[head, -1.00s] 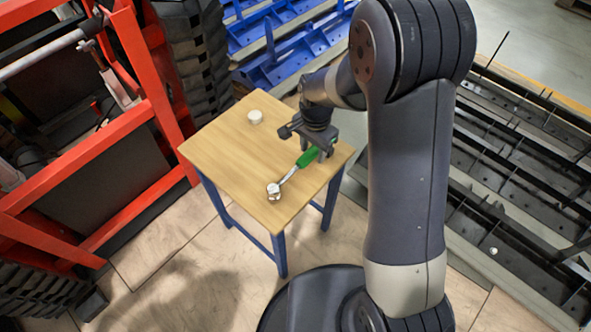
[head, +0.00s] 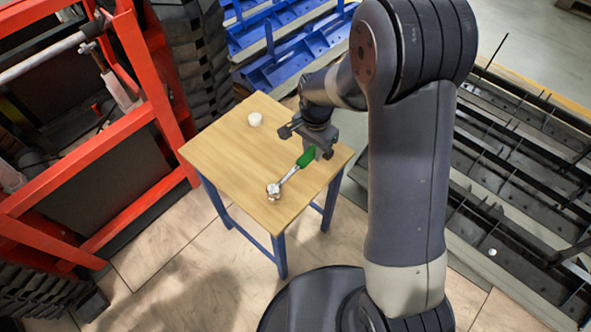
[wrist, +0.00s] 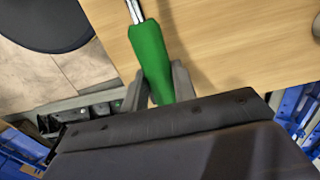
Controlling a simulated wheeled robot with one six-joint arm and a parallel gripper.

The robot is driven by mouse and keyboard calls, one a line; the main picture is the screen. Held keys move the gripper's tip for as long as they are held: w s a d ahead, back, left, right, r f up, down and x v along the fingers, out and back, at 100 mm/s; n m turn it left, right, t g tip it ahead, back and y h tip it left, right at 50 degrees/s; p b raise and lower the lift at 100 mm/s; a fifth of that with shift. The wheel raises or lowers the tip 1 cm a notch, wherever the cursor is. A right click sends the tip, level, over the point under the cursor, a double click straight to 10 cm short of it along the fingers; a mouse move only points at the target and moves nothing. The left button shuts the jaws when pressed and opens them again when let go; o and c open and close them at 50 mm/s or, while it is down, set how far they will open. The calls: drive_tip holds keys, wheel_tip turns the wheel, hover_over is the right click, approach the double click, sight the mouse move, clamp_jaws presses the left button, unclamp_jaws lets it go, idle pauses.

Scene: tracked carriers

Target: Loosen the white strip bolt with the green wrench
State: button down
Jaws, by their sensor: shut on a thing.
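The green-handled wrench (head: 306,158) lies at a slant over the wooden table (head: 222,155), its metal shaft pointing down-left. My gripper (head: 319,153) is shut on the green handle near its end. The wrist view shows the handle (wrist: 152,60) between the two fingers of my gripper (wrist: 160,86). The wrench's head is at a small whitish bolt (head: 273,190) near the table's front corner; how it fits the bolt is too small to tell. A second white round piece (head: 255,119) stands apart near the back of the table.
A red frame (head: 150,75) with black track stands close to the table's left. Blue track parts (head: 285,62) lie behind it, and dark metal racks (head: 510,170) are at the right. The middle and left of the tabletop are clear.

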drive_tip(key=shift+r+p, duration=2.1)
drive_tip(key=shift+r, duration=0.95)
wheel_tip(320, 180, up, 8)
drive_tip(key=p, duration=0.7)
drive_tip(key=s+b, duration=0.1)
drive_tip(key=s, duration=1.9)
